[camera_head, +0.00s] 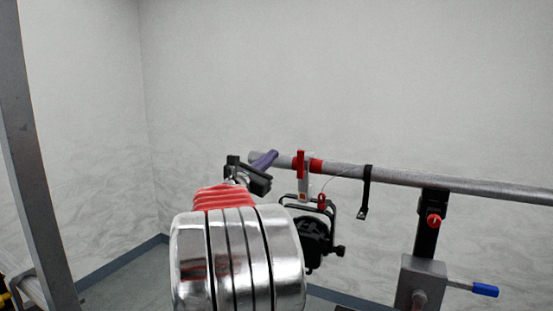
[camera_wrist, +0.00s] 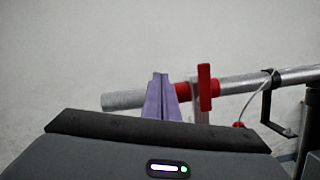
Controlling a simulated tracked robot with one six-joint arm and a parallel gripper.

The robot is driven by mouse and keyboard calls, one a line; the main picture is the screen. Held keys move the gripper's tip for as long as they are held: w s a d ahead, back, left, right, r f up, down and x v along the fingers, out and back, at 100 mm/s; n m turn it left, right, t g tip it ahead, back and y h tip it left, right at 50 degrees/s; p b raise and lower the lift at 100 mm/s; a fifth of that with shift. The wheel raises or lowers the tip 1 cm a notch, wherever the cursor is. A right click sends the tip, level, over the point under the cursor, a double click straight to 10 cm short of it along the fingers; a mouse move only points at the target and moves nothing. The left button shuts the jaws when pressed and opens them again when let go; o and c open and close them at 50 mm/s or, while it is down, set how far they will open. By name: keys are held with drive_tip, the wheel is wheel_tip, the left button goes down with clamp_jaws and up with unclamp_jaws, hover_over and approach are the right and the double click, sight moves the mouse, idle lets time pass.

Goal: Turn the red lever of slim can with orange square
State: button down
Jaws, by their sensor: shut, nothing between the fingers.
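A red lever (camera_head: 299,164) stands upright on a light grey clamp at the pipe (camera_head: 450,186), beside a red band (camera_head: 316,166). In the wrist view the lever (camera_wrist: 204,87) stands upright, just right of my fingers. A black can (camera_head: 309,236) hangs in a yoke below that clamp, partly hidden by my arm. My gripper (camera_head: 268,158) has purple fingers, shut and empty, left of the lever near the pipe's left end. In the wrist view the fingers (camera_wrist: 161,90) overlap the pipe; contact is unclear.
A black strap (camera_head: 367,188) hangs on the pipe to the right, and a thin safety cable with a red clip (camera_head: 321,202) runs near the clamp. A black holder with a red knob (camera_head: 433,220) and a grey block with a blue handle (camera_head: 485,290) stand further right.

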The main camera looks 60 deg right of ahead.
drive_tip(key=w+a, duration=0.2)
drive_tip(key=a, duration=0.6)
drive_tip(key=shift+a, duration=0.25)
idle(0.4)
